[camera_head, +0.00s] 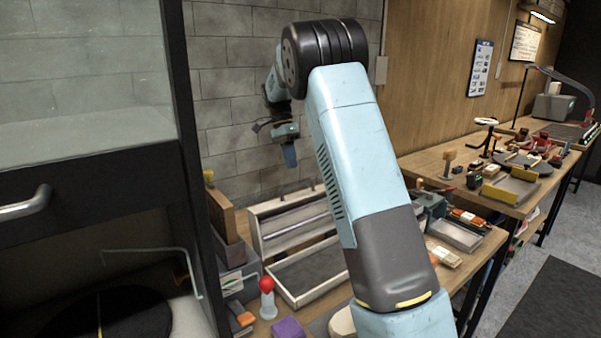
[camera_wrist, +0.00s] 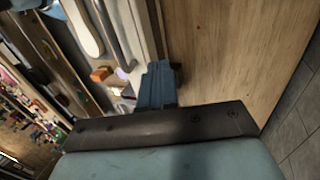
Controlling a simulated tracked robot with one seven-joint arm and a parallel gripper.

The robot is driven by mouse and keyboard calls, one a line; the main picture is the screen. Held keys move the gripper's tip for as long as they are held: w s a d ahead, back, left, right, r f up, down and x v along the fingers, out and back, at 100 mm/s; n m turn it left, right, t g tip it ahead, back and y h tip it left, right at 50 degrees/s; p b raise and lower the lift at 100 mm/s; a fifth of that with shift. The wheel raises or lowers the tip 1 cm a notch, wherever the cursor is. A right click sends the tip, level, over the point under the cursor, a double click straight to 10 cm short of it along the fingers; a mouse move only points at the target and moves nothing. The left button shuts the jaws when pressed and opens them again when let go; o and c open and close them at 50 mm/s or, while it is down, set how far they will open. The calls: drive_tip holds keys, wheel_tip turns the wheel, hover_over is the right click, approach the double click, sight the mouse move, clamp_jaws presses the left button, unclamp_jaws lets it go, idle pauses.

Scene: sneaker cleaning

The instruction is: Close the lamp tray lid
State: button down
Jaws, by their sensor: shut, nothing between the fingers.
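The lamp tray (camera_head: 345,283) sits on the wooden workbench in the head view, a pale-framed shallow box with a dark inside. Its lid (camera_head: 262,236) stands raised along the back edge, with long tube-like strips on its inner face. The lid is open. My gripper (camera_head: 289,158) is above the raised lid, near the grey block wall, pointing down and apart from the lid. Its blue fingers also show in the wrist view (camera_wrist: 155,85), shut and empty. My forearm hides the right end of the tray and lid. In the wrist view, pale strips lie beside the fingers; I cannot tell which part they are.
A red-topped bottle (camera_head: 267,298) and a purple block (camera_head: 288,328) stand in front of the tray. A wooden board (camera_head: 222,215) stands to its left. A dark-framed glass cabinet (camera_head: 185,150) is at the left. Brushes and a metal tray (camera_head: 455,235) lie to the right.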

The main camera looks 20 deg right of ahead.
drive_tip(key=shift+s+d+f, duration=0.25)
drive_tip(key=shift+s+f, duration=0.15)
drive_tip(key=shift+s, duration=0.4)
drive_tip(key=shift+s+d+f, duration=0.3)
drive_tip(key=shift+s+f, duration=0.1)
drive_tip(key=shift+s, duration=0.35)
drive_tip(key=shift+s+d+f, duration=0.25)
drive_tip(key=shift+s+f, duration=0.15)
drive_tip(key=shift+s, duration=0.4)
drive_tip(key=shift+s+a, duration=0.1)
drive_tip(key=shift+a, duration=0.05)
